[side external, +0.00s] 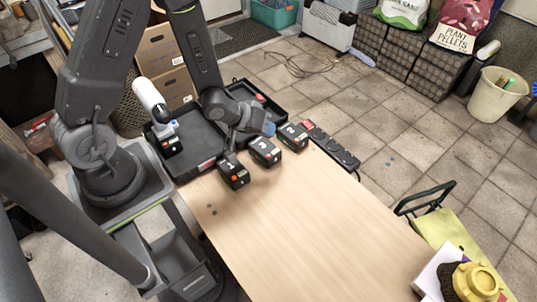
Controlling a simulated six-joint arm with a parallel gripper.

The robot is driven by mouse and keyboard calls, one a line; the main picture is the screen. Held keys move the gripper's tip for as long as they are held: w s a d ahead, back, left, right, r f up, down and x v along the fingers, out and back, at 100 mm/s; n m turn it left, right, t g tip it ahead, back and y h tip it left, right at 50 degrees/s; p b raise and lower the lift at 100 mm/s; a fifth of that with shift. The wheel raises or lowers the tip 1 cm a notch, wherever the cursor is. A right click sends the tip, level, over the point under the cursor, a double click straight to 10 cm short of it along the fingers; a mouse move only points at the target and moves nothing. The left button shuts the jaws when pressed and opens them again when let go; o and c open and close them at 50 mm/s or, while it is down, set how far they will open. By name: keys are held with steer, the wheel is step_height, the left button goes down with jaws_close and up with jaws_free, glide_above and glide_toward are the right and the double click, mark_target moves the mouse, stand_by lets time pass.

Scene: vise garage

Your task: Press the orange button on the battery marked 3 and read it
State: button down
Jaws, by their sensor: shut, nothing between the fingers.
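The battery marked 3 (265,153) is a black block standing on the wooden table near its far edge. Its number faces up, and a small orange spot shows low on its near side. The battery marked 1 (233,172) stands to its left and the battery marked 2 (292,137) to its right. My gripper (266,131) is shut and empty, just behind and above battery 3. From this view I cannot tell whether it touches the battery. The battery's far side is hidden.
An open black case (190,140) lies behind the batteries, with a white-handled tool (152,100) on a black battery at its left. A dark power strip (335,150) lies right of battery 2. The table's (300,225) middle is clear; a yellow object (475,280) sits at the near right.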

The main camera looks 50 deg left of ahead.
mark_target(267, 154)
steer(key=shift+f, duration=3.2)
steer(key=shift+f, duration=0.4)
steer(key=shift+f, duration=0.45)
steer(key=shift+r, duration=0.9)
steer(key=shift+r, duration=2.5)
